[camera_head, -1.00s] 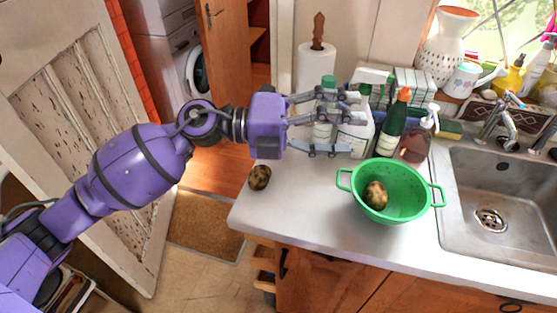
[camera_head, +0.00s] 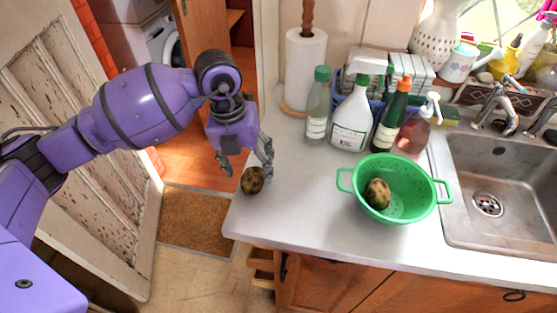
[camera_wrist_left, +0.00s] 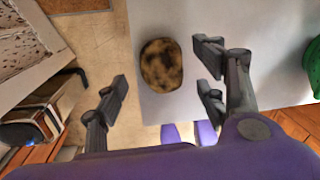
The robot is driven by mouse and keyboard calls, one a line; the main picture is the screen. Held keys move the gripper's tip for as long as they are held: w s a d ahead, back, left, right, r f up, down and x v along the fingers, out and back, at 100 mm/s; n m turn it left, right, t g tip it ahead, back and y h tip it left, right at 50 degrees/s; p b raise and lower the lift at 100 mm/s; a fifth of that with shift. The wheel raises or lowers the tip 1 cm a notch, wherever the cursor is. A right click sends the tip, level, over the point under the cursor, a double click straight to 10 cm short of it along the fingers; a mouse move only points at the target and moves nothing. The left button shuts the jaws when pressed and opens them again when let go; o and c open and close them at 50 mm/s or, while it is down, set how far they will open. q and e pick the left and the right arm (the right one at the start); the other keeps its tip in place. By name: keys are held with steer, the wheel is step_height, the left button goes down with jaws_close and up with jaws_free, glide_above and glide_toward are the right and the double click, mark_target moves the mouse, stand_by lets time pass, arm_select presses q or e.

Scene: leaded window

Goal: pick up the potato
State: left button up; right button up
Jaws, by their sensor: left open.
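A brown, dark-spotted potato (camera_head: 252,180) lies on the countertop near its left edge. My left gripper (camera_head: 246,166) points down just above and around it, with the fingers spread. In the left wrist view the potato (camera_wrist_left: 161,66) sits between the open fingers (camera_wrist_left: 164,90), nearer the right ones, and no finger visibly touches it. A second potato (camera_head: 377,194) lies inside the green colander (camera_head: 424,200) on the counter. My right gripper is not in view.
Several bottles, among them a white spray bottle (camera_head: 352,118) and a green bottle (camera_head: 391,116), stand behind the colander beside a paper towel roll (camera_head: 304,70). The sink (camera_head: 500,215) is at right. The counter (camera_head: 300,205) between potato and colander is clear.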

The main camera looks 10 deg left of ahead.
mark_target(251, 173)
arm_select(q)
steer(key=shift+d+f, duration=0.15)
steer(key=shift+f, duration=0.75)
steer(key=shift+d+f, duration=0.15)
steer(key=shift+f, duration=0.7)
steer(key=shift+c, duration=0.2)
steer(key=c, duration=1.3)
steer(key=shift+o, duration=0.2)
steer(key=shift+r, duration=0.15)
